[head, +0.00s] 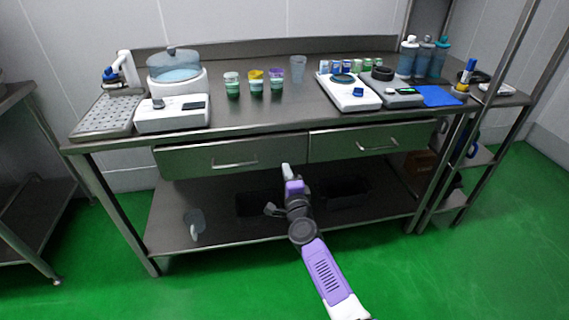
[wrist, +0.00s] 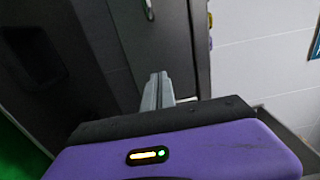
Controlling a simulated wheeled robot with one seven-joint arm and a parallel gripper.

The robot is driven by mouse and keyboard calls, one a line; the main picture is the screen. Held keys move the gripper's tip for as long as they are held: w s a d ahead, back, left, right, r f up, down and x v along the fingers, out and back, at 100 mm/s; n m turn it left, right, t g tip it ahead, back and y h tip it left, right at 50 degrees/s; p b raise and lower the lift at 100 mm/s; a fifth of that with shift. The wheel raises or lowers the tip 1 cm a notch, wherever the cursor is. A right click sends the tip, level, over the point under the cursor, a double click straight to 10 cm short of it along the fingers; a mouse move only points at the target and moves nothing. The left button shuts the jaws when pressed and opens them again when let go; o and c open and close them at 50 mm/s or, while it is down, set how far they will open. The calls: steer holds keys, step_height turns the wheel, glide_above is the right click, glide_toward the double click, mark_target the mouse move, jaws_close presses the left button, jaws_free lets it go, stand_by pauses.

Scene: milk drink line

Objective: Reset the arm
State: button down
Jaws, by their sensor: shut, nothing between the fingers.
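My arm, purple and white with dark joints, reaches up from the bottom of the head view toward the steel bench. Whether the gripper touches the bench front cannot be told from the head view.
The bench (head: 300,118) holds a white machine (head: 172,113), several cups (head: 255,83), a white scale (head: 347,94) and bottles (head: 424,60). Two drawers (head: 233,153) are closed. A jug (head: 194,222) and dark bins (head: 348,190) sit on the lower shelf. Green floor in front is clear.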

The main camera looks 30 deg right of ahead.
steer(key=p+v, duration=0.2)
steer(key=v, duration=0.5)
steer(key=shift+s, duration=0.15)
steer(key=s+a+r+n+t, duration=0.2)
steer(key=s+r+n, duration=0.3)
steer(key=r+n, duration=0.1)
steer(key=s+a+r+n+g+y+p, duration=0.1)
steer(key=s+n, duration=0.4)
steer(key=s, duration=0.9)
steer(key=s+a+r+n+g+y+p, duration=0.2)
steer(key=s+a+r+n, duration=0.3)
steer(key=s, duration=1)
steer(key=s+a+r+n+g+y+p, duration=0.1)
steer(key=s+a+r+n+y+p, duration=0.1)
steer(key=s, duration=1.3)
step_height(320, 180, up, 2)
steer(key=a+n+p, duration=0.1)
steer(key=a+n, duration=0.1)
steer(key=n, duration=0.1)
steer(key=shift+n+y, duration=0.3)
